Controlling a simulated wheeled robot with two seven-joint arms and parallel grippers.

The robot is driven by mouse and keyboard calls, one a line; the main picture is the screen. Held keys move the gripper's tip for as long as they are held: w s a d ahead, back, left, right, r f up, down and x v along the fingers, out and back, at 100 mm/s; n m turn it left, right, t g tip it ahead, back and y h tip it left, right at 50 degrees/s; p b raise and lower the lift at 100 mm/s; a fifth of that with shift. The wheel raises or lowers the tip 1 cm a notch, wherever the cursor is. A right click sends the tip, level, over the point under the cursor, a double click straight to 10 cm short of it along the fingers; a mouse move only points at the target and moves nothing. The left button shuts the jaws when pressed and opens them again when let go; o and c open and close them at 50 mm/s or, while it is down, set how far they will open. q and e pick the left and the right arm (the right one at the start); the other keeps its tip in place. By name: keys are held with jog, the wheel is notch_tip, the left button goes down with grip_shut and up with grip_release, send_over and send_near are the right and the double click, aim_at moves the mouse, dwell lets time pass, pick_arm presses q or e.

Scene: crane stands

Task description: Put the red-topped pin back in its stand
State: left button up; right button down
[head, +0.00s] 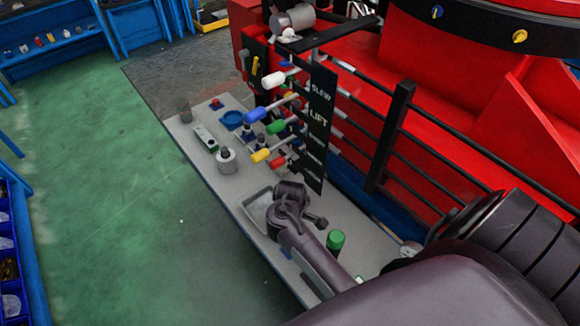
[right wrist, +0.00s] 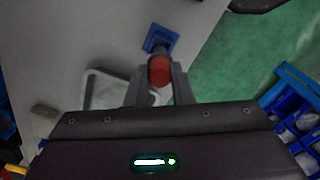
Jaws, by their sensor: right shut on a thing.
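The red-topped pin (right wrist: 159,70) is between the two fingers of my right gripper (right wrist: 160,88) in the right wrist view. The fingers are shut on it, and its red top faces the camera. A blue square stand (right wrist: 161,37) lies just beyond the pin, with a dark round part overlapping it. I cannot tell whether the pin's lower end is in the stand or above it. In the head view my right gripper (head: 292,196) is over the bench near the tray, and the arm hides the pin. My left gripper is not in view.
A shallow grey tray (head: 250,203) lies on the grey bench (head: 203,160). A green cylinder (head: 335,240) stands close to my right arm. Coloured levers (head: 262,155) and a black label plate (head: 318,125) overhang the bench. Green floor (head: 130,220) is clear at left.

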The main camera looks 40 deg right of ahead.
jog(key=shift+f, duration=0.1)
dwell(0.4)
jog(key=shift+f+b, duration=1.15)
jog(key=shift+f, duration=0.55)
jog(key=c, duration=1.2)
grip_release()
jog(key=shift+r, duration=0.15)
notch_tip(320, 180, up, 5)
jog(key=p, duration=0.6)
